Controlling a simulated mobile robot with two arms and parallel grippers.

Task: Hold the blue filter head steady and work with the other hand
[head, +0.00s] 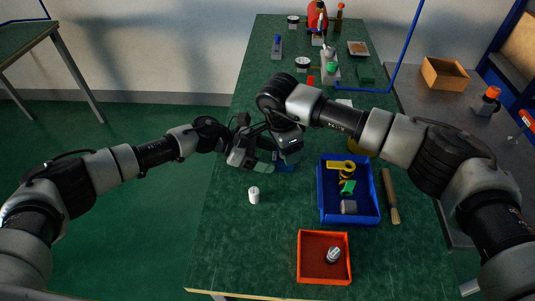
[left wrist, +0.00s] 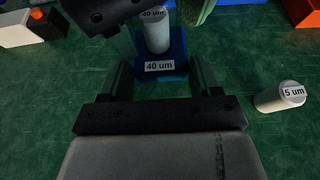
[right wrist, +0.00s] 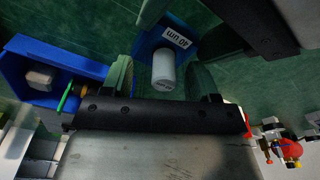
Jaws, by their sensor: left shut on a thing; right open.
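The blue filter head (head: 285,168) is partly hidden under my grippers in the head view. In the left wrist view the filter head (left wrist: 176,46) bears a "40 um" label, and a white cartridge (left wrist: 157,33), also marked 40 um, sticks out of it. My left gripper (left wrist: 162,72) is shut on the filter head. My right gripper (right wrist: 163,78) is open, with its fingers on either side of the white cartridge (right wrist: 163,66); I cannot tell whether they touch it.
A blue bin (head: 321,200) with several parts is at right, a wooden-handled brush (head: 390,196) beside it. A red tray (head: 308,276) holding a small metallic-looking part (head: 333,254) is at the front. The green bench (head: 240,245) is bare at front left.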

